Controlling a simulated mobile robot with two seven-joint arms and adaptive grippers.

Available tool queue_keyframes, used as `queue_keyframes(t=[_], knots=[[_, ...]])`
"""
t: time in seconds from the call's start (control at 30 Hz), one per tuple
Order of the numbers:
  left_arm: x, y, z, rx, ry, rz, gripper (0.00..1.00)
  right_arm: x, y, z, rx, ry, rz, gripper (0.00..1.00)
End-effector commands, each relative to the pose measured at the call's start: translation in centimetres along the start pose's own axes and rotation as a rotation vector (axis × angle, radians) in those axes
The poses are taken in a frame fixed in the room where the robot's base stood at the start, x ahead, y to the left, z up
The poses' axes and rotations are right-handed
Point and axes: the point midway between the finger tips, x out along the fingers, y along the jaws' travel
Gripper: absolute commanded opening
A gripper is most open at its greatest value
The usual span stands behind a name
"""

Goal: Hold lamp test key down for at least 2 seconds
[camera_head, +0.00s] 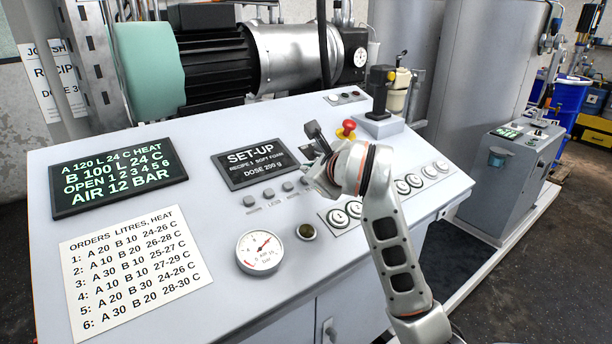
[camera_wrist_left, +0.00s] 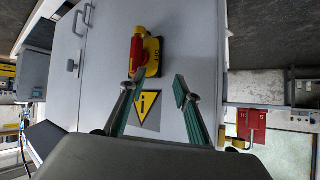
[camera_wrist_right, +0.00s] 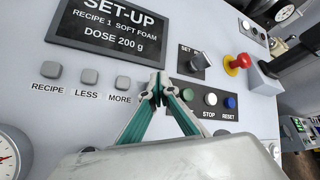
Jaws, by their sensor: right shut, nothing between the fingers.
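On the sloped console (camera_head: 215,300), a row of small grey keys sits under the set-up display (camera_head: 252,165). In the right wrist view keys labelled RECIPE (camera_wrist_right: 50,70), LESS (camera_wrist_right: 89,77) and MORE (camera_wrist_right: 123,82) show. No lamp test label is readable; the spot right of MORE is covered by my right fingertips. My right gripper (camera_wrist_right: 160,92) is shut and empty, its tips at the right end of this row; contact cannot be told. In the head view it (camera_head: 314,178) is partly hidden by my wrist. My left gripper (camera_wrist_left: 157,84) is open and empty before the cabinet front.
Close to my right fingers are a black selector (camera_wrist_right: 198,62), the STOP button (camera_wrist_right: 210,99), the blue RESET button (camera_wrist_right: 230,102) and a red mushroom button (camera_wrist_right: 238,64). A gauge (camera_head: 259,252) sits lower left. A red-yellow switch (camera_wrist_left: 143,55) is before my left gripper.

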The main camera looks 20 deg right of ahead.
Motion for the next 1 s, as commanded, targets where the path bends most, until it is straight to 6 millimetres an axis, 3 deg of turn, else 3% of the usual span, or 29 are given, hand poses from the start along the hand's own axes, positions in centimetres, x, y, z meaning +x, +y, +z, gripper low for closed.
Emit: queue_keyframes(t=[0.37,1.0], knots=[[-0.2,-0.1,-0.3,0.000,-0.001,0.000,0.32,-0.3,-0.3,0.3,0.000,0.000,-0.001,0.00],[-2.6,-0.5,-3.9,0.000,0.000,0.000,0.32,-3.5,-2.5,2.5,0.000,0.001,0.001,0.00]])
